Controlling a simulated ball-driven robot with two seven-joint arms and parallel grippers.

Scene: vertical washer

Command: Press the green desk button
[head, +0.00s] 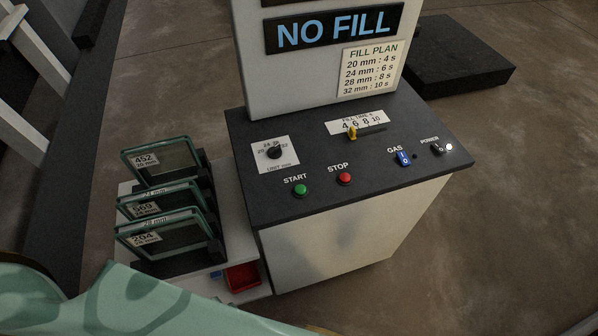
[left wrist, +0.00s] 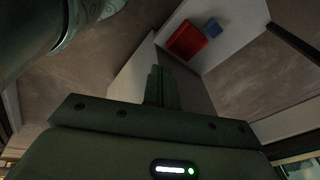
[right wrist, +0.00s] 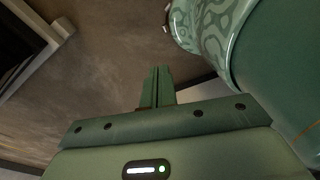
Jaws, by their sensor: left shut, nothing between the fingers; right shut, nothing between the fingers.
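The green START button (head: 300,190) sits on the dark sloped top of the desk (head: 240,150), near its front edge. The red STOP button (head: 344,179) is just to its right. Neither gripper shows in the head view. In the left wrist view my left gripper (left wrist: 160,72) is shut and empty, with a pale box side behind its fingers. In the right wrist view my right gripper (right wrist: 160,72) is shut and empty, over brown floor. The green button shows in neither wrist view, and nothing touches it in the head view.
The desk also carries a rotary knob (head: 274,152), a yellow slider (head: 352,133), a blue GAS switch (head: 403,158) and a POWER switch (head: 438,148). Several framed glass panes (head: 165,237) stand in a rack left of it. A red bin (head: 243,277) is below.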

